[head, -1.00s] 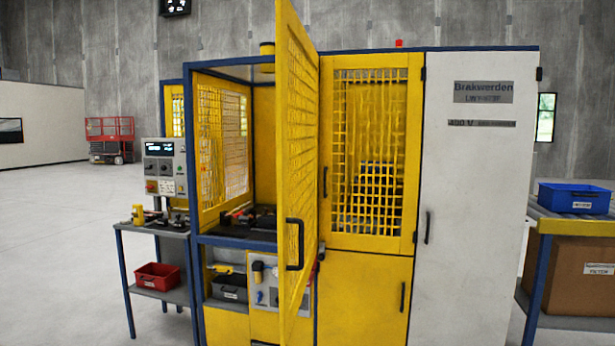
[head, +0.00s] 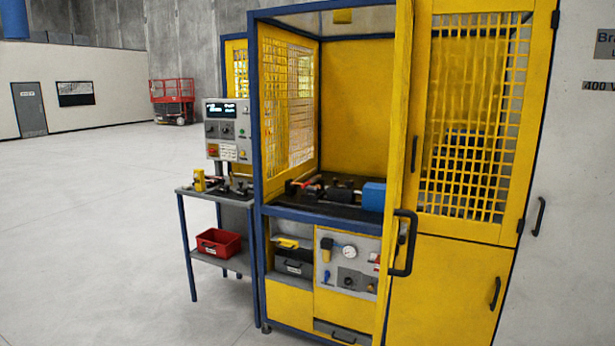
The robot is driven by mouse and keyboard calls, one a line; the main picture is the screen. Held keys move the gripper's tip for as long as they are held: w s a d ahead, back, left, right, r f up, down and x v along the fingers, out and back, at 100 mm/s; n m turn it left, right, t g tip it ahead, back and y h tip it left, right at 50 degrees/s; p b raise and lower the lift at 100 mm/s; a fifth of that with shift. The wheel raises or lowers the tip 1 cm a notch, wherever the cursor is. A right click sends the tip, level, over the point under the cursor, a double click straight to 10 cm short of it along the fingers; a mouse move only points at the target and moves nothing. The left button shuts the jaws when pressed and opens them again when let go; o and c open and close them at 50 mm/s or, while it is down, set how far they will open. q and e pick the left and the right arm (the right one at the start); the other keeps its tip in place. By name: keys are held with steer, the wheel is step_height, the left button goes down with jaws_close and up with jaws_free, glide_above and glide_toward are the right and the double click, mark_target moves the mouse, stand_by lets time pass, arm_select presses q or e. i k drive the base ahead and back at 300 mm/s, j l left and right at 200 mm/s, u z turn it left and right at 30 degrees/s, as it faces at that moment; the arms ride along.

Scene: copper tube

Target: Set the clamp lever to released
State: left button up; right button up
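The clamp lever is not clear in the head view. Inside the open bay of the yellow machine (head: 367,110), dark fixtures (head: 340,193) sit on a black bed with a small red part (head: 313,181) at their left. I cannot tell whether the red part is the lever or how it is set. A blue block (head: 374,197) sits at the right of the bed, partly behind the open mesh door (head: 399,120). Neither of my grippers is in view.
The open door's edge and black handle (head: 403,243) stick out towards me. A side table (head: 215,196) with small tools and a red bin (head: 219,242) stands left, below a control panel (head: 229,131). The floor at left (head: 90,240) is clear.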

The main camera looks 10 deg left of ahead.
mark_target(313, 182)
steer(key=i+j, duration=0.7)
steer(key=i, duration=0.15)
steer(key=i+j, duration=0.7)
steer(key=i, duration=0.2)
